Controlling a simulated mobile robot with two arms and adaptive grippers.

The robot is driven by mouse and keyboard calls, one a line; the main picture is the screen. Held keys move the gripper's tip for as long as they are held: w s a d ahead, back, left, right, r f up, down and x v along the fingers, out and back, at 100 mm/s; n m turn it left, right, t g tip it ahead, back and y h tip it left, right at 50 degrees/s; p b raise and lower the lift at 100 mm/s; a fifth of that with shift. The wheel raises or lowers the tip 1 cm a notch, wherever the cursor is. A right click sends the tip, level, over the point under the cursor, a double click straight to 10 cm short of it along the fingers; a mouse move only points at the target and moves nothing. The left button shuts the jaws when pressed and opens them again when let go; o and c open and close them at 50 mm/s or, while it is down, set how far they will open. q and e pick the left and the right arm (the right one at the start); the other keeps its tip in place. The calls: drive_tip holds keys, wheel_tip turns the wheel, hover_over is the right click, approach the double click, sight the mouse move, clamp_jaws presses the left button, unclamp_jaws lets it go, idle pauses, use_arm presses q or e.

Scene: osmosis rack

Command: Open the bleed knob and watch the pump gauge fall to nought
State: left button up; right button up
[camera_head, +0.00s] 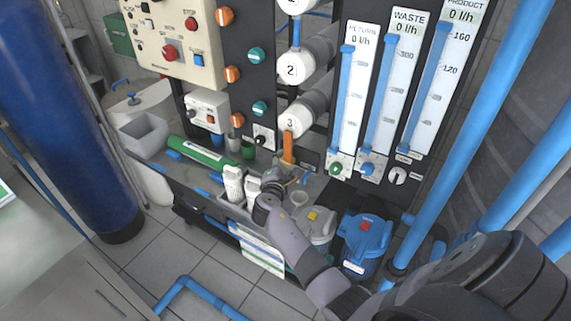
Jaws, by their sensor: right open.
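My right arm comes in from the lower right, and its gripper (291,178) is open over the shelf at the rack's foot, just below an upright orange handle (288,147). I cannot tell whether the fingers touch anything. I cannot tell which part is the bleed knob. Small knobs sit under the flow tubes: a green one (337,169), a blue one (367,169) and a black-and-white one (398,176). A blue pump-like unit with a red box on top (366,233) stands low at the right. I cannot make out a pump gauge. My left gripper is not in view.
White bottles (232,184) and a grey unit with a yellow top (316,222) crowd the shelf near my gripper. A control panel (170,40) is at upper left. Blue pipes (465,130) run at the right. A blue tank (60,120) stands left; the tiled floor in front is partly free.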

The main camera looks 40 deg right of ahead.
drive_tip(key=shift+c, duration=0.3)
drive_tip(key=c, duration=1.1)
